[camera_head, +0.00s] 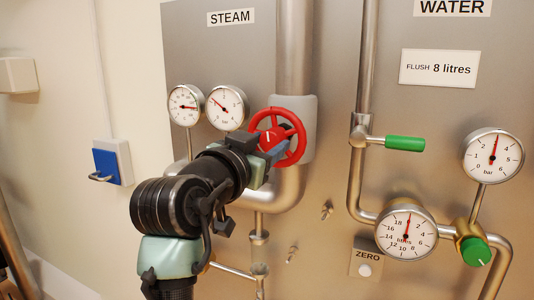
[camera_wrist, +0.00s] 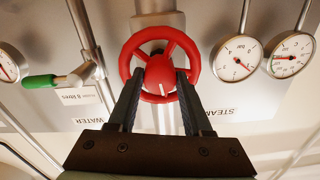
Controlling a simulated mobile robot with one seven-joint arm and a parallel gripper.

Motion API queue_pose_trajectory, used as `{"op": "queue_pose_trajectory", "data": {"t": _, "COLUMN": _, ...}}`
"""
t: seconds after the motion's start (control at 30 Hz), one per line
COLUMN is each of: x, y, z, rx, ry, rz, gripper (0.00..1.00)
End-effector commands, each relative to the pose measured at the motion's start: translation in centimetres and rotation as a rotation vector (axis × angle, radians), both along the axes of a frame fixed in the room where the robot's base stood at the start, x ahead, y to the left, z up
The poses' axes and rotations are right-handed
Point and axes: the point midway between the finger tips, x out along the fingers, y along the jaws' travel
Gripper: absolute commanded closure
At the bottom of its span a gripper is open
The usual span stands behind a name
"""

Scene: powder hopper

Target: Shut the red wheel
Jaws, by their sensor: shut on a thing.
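The red wheel (camera_head: 293,127) is mounted on the steam pipe under the STEAM label. In the wrist view the red wheel (camera_wrist: 133,48) faces me, with a red hub carrying a short white mark. My gripper (camera_head: 268,150) reaches the wheel from the lower left in the head view. In the wrist view my gripper (camera_wrist: 158,85) has its two fingers on either side of the hub, shut on the wheel. The finger contact is partly hidden by the hub and rim.
Two steam gauges (camera_head: 205,107) sit left of the wheel. A green lever (camera_head: 404,143), a litres gauge (camera_head: 405,232), a bar gauge (camera_head: 492,155) and a green knob (camera_head: 474,250) are on the water side to the right. A blue switch box (camera_head: 108,165) is on the left wall.

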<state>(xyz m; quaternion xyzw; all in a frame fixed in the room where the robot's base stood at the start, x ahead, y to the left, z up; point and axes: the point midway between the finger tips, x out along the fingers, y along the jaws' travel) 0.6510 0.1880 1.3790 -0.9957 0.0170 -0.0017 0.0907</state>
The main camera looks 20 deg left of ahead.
Motion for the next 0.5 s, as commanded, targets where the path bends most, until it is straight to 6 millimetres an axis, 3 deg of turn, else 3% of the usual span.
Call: {"op": "queue_pose_trajectory", "data": {"t": 0.5, "x": 0.03, "y": 0.03, "z": -0.13, "rx": 0.148, "ry": -0.002, "rz": 0.0, "gripper": 1.0}}
